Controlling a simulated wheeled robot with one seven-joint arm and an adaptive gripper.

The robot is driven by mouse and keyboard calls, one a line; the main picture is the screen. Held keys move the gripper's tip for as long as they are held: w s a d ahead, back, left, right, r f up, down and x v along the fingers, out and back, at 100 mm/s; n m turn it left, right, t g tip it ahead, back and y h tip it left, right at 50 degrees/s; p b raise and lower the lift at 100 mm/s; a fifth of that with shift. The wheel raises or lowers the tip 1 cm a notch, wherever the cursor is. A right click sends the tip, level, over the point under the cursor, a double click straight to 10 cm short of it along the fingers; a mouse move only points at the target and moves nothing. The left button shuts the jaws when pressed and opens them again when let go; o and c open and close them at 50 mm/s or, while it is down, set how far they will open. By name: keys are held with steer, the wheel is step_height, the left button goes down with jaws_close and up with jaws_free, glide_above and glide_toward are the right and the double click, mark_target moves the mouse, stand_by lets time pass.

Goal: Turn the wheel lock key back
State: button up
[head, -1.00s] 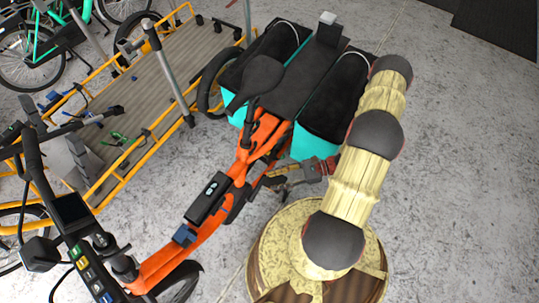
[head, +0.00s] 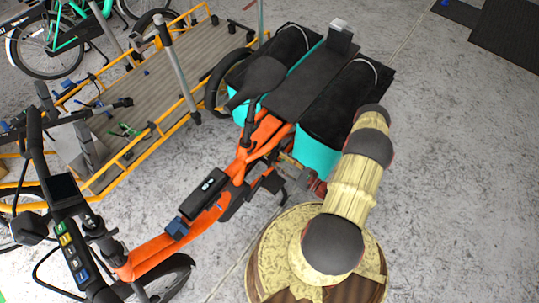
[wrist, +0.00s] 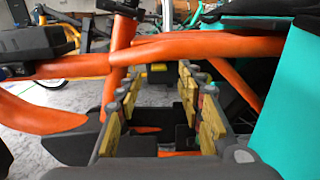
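The orange cargo bike (head: 165,258) stands in the head view, with cyan-sided black panniers (head: 318,148) over its rear. In the wrist view its orange frame tubes (wrist: 190,47) cross in front of my gripper. My gripper (wrist: 155,105) is open there, its two yellow-padded fingers apart with dark bike parts visible between and beyond them. In the head view my gripper (head: 284,160) is beside the bike's rear frame, below the pannier, and partly hidden by it. I cannot make out the wheel lock or its key for certain in either view.
A cyan pannier side (wrist: 291,105) stands close at the right in the wrist view. A flatbed cargo bike with yellow rails (head: 150,140) is at the left in the head view. Bare concrete floor (head: 445,190) lies open at the right.

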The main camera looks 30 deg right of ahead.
mark_target(269, 154)
steer(key=shift+b+x, duration=0.65)
steer(key=shift+x, duration=2.6)
steer(key=shift+s+a, duration=0.1)
steer(key=shift+c, duration=0.2)
jaws_close()
